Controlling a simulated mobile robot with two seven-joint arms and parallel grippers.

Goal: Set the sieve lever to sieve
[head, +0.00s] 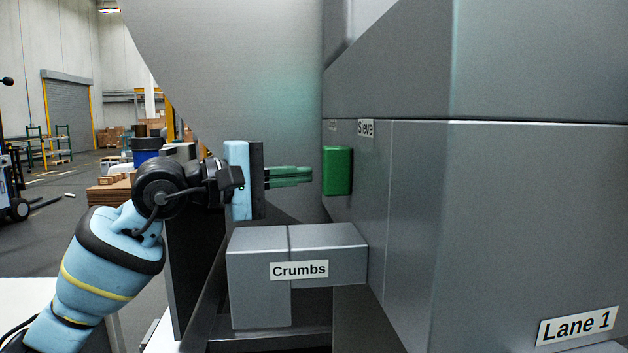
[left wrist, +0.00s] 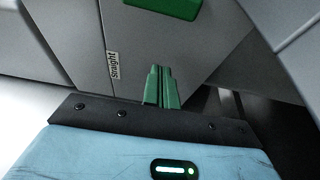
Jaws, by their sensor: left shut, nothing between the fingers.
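The sieve lever is a green block (head: 337,171) on the grey machine's side, beside the "Sieve" label (head: 366,128). In the left wrist view the green block (left wrist: 168,4) is cut off by the top edge, and a "Straight" label (left wrist: 114,66) is on the grey panel. My left gripper (head: 311,175) has green fingers, shut and empty, pointing right at the lever with a small gap between. Its fingertips (left wrist: 161,68) also show in the left wrist view, apart from the green block. My right gripper is not in view.
A grey box chute labelled "Crumbs" (head: 252,244) juts out below my left gripper. The large grey machine housing (head: 530,220), with a "Lane 1" label (head: 577,326), fills the right. Pallets and boxes stand far back at left.

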